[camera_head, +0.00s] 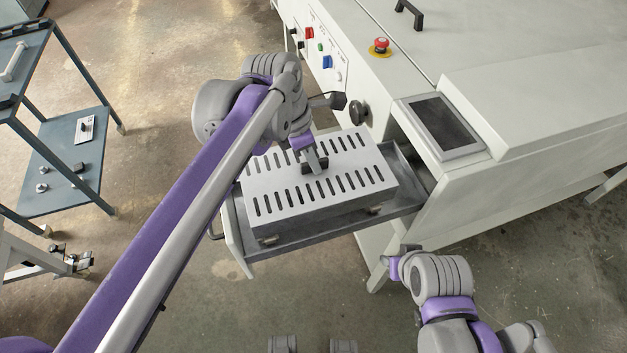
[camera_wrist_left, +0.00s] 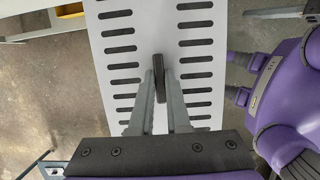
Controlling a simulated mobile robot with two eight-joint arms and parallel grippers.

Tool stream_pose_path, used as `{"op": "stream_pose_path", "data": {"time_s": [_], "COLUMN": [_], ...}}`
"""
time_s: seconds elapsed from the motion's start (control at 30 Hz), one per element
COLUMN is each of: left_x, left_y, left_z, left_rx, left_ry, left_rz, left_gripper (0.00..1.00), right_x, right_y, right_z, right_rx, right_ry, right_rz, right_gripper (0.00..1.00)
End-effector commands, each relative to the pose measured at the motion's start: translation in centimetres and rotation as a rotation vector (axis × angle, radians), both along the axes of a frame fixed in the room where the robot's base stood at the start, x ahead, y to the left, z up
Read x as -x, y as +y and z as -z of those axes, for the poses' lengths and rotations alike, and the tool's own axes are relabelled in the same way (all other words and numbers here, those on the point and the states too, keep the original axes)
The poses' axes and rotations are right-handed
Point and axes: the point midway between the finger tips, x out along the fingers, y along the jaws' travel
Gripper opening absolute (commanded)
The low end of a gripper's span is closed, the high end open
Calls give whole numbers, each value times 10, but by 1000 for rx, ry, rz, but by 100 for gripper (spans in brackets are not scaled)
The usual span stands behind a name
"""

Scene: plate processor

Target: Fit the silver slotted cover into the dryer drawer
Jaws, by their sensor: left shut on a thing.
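The silver slotted cover (camera_head: 352,178) is a pale plate with two rows of dark slots and a dark handle in its middle. It sits over the open dryer drawer (camera_head: 278,243), which sticks out from the machine's front. The cover's front edge shows above the drawer tray; I cannot tell whether it is fully seated. My left gripper (camera_head: 314,167) is shut on the cover's handle. In the left wrist view the fingers (camera_wrist_left: 160,88) close on the handle of the cover (camera_wrist_left: 115,62). My right gripper (camera_head: 397,262) is at the lower right, apart from the drawer; its fingertips are unclear.
The white machine (camera_head: 480,40) fills the right, with a red stop button (camera_head: 381,44), a dark screen (camera_head: 440,122) and a black knob (camera_head: 359,112) near the drawer. A blue cart (camera_head: 62,180) with small parts stands at the left. The floor in between is open.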

Motion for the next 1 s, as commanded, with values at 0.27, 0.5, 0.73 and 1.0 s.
{"op": "stream_pose_path", "data": {"time_s": [0.27, 0.5, 0.73, 1.0], "left_x": [-1, 0, 0, 0], "left_y": [0, 0, 0, 0], "left_z": [32, 64, 67, 74], "left_rx": [1, 1, 1, 0], "left_ry": [0, 0, -1, 0], "left_rz": [0, -1, 0, -1], "left_gripper": [0, 0, 0, 0], "right_x": [1, 1, 1, 2], "right_y": [0, 0, 0, 0], "right_z": [2, 5, 5, 9], "right_rx": [0, 0, 0, 0], "right_ry": [1, 2, 2, 4], "right_rz": [0, 0, 0, 0], "right_gripper": [45, 45, 45, 45]}}
